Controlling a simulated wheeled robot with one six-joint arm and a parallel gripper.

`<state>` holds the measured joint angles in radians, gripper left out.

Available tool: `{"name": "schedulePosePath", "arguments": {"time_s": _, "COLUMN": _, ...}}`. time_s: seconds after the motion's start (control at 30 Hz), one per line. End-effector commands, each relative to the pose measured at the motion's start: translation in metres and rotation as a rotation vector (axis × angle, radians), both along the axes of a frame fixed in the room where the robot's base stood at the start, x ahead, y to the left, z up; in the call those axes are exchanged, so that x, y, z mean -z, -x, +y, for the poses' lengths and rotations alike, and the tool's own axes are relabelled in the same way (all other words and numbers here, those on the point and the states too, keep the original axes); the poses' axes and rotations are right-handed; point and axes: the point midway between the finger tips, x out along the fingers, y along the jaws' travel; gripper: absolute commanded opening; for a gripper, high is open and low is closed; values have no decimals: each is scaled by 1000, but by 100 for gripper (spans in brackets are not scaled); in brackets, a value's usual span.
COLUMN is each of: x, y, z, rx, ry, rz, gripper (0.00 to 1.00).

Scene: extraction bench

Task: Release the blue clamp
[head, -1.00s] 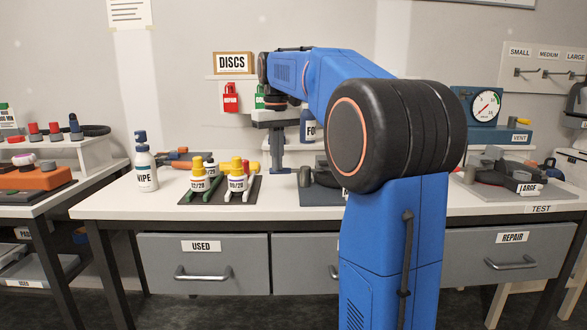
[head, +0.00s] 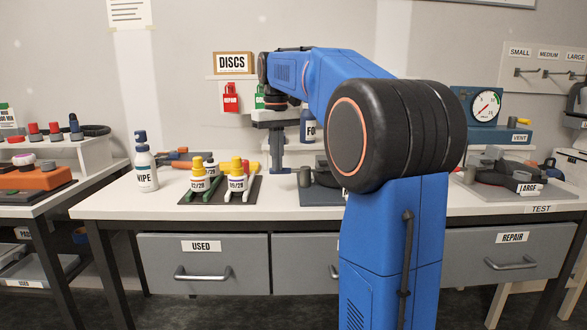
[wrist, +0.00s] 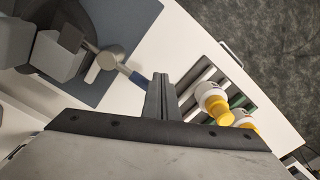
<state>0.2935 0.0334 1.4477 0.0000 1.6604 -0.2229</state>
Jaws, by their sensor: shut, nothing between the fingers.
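The blue clamp shows in the wrist view as a short blue lever (wrist: 132,75) joined to a grey round part beside the grey equipment on a dark mat. My gripper (wrist: 161,82) is shut and empty. Its fingers are just to the right of the lever's end in the wrist view; I cannot tell whether they touch it. In the head view my gripper (head: 278,168) points down over the bench, between the yellow-capped bottles and the dark mat. The clamp is not clearly made out there, and my arm hides part of the equipment.
Yellow-capped bottles (head: 237,183) stand with green-and-white tools on a dark mat, close to my gripper's left. A grey mat (head: 318,197) lies to the right. The bench's front strip (head: 170,207) is clear.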

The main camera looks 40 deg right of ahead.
Motion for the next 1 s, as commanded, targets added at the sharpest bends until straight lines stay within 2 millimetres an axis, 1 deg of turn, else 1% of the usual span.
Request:
{"name": "schedulePosePath", "arguments": {"time_s": 0.17, "x": 3, "y": 0, "z": 0, "rx": 0, "ry": 0, "rz": 1, "gripper": 0}}
{"name": "schedulePosePath", "arguments": {"time_s": 1.0, "x": 36, "y": 0, "z": 0, "rx": 0, "ry": 0, "rz": 1, "gripper": 0}}
